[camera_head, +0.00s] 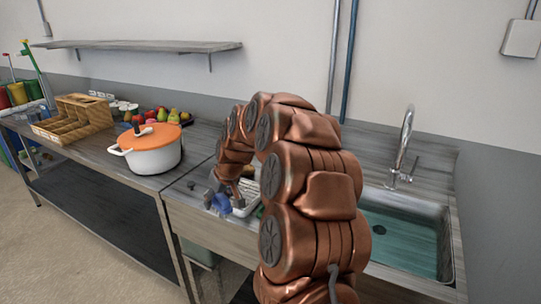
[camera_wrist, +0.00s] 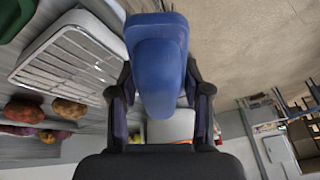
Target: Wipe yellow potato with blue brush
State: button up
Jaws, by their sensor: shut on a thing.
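The blue brush (camera_wrist: 157,45) is between the two fingers of my gripper (camera_wrist: 160,88) in the wrist view, pointing up the picture. The brush also shows as a small blue shape (camera_head: 218,203) in the head view, near the counter's front edge. A yellowish-brown potato (camera_wrist: 69,108) lies at the left in the wrist view, apart from the brush.
A white tray with a wire rack (camera_wrist: 68,60) lies beside the potatoes. A green object (camera_wrist: 14,16) is at its far corner. A white pot with an orange lid (camera_head: 150,150) stands left of my arm. The sink (camera_head: 405,235) is at the right.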

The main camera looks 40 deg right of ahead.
jog(key=s+d+r+m+h+p, duration=0.1)
jog(key=s+d+r, duration=0.2)
jog(key=d+r, duration=0.4)
jog(key=s+d+r+m+h, duration=0.15)
jog(key=s+d+r, duration=0.25)
jog(key=d, duration=0.5)
jog(key=shift+g, duration=0.3)
jog(key=shift+a+f+b, duration=0.15)
jog(key=shift+f+b, duration=0.15)
jog(key=shift+f, duration=2.05)
